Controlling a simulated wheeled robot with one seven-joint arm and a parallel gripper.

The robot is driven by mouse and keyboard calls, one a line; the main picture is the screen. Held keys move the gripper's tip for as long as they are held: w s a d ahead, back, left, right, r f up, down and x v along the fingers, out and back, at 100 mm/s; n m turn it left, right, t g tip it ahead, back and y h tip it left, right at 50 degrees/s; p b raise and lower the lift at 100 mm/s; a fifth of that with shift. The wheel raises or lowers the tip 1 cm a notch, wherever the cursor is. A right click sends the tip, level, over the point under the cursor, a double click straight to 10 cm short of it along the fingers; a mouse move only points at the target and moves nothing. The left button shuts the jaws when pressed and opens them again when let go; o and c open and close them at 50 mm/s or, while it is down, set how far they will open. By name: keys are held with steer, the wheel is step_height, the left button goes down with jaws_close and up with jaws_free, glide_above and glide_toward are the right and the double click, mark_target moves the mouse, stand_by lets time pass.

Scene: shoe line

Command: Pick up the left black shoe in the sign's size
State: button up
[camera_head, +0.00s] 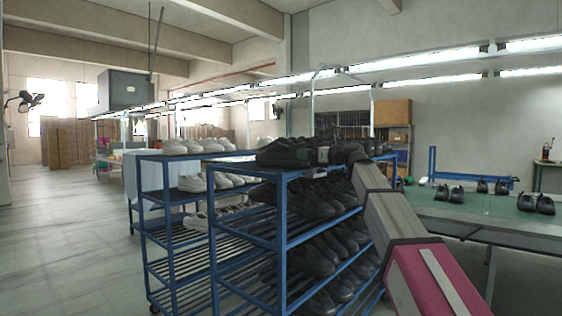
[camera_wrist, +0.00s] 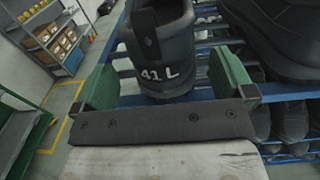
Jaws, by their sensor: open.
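In the wrist view, a black shoe (camera_wrist: 168,40) marked "41 L" on its heel stands between the green finger pads of my gripper (camera_wrist: 166,75). The jaws are open, with visible gaps beside the heel. Another black shoe (camera_wrist: 280,35) stands to its right; no mark on it is visible. In the head view, my gripper (camera_head: 325,155) is at the top shelf of the blue rack (camera_head: 282,225), by the black shoes (camera_head: 283,152) there. My arm partly hides the rack's right side. I cannot make out a size sign in either view.
Lower shelves of the rack hold more black shoes (camera_head: 312,255). A blue rack with white shoes (camera_head: 195,147) stands to the left. A green-topped table (camera_head: 485,207) with several black shoes is at the right. The floor (camera_head: 65,240) at the left is clear.

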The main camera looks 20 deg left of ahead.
steer(key=x, duration=0.3)
steer(key=shift+w+a+f, duration=0.2)
steer(key=shift+w+a, duration=0.05)
steer(key=shift+a, duration=0.1)
steer(key=c, duration=0.9)
steer(key=shift+o, duration=0.2)
